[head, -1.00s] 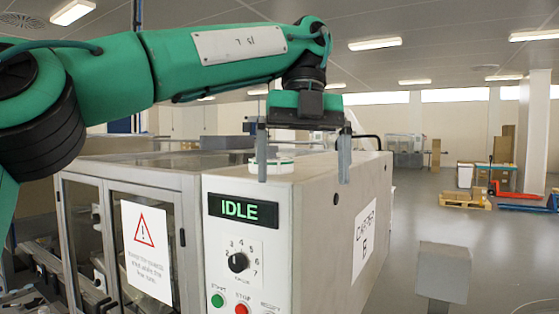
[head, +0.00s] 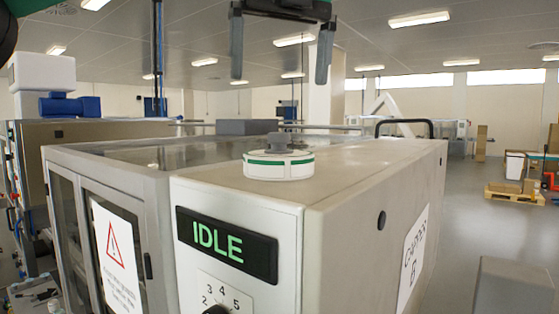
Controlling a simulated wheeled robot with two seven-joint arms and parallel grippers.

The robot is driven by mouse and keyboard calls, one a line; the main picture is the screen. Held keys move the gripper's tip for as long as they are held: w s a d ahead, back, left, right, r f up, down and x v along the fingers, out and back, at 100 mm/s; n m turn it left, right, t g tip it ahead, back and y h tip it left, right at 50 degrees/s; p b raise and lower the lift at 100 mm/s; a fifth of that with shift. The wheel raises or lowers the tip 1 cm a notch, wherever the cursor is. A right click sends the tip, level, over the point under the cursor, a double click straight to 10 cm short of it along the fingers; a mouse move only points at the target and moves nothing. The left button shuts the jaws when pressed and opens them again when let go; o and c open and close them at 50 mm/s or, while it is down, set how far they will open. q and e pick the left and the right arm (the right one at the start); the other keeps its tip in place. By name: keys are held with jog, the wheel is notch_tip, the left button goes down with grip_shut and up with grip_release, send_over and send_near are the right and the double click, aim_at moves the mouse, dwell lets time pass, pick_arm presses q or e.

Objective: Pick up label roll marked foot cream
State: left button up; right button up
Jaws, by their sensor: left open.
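A white label roll (head: 278,165) with green bands lies flat on top of the grey machine cabinet (head: 350,165). A grey knob-like piece stands at its centre. I cannot read any marking on the roll. My left gripper (head: 281,62) is at the top of the view, above the roll and apart from it. Its two grey fingers point down and are spread, with nothing between them. My right gripper is not in view.
The cabinet front has a green IDLE display (head: 227,243) and a dial. A glass-doored machine with a warning sign (head: 117,262) adjoins it at left. A black handle (head: 404,123) rises behind the cabinet top. Pallets (head: 514,194) stand far right.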

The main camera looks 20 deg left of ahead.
aim_at(280, 133)
pick_arm(q)
jog(key=shift+w+a+f, duration=0.1)
jog(key=shift+w+f, duration=0.1)
jog(key=shift+f, duration=0.15)
jog(key=shift+w+f, duration=0.3)
jog(key=shift+f, duration=0.55)
jog(key=shift+s+a+f, duration=0.1)
jog(key=shift+f, duration=0.55)
jog(key=shift+w+a+f+b, duration=0.15)
jog(key=shift+f, duration=0.65)
jog(key=shift+w+a+f+b, duration=0.1)
jog(key=shift+f+b, duration=0.05)
jog(key=shift+f, duration=2.7)
jog(key=shift+w+a+f+p, duration=0.15)
jog(key=shift+f+p, duration=0.15)
jog(key=shift+f, duration=0.25)
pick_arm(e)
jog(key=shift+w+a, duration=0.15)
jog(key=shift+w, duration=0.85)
pick_arm(q)
jog(key=c, duration=0.8)
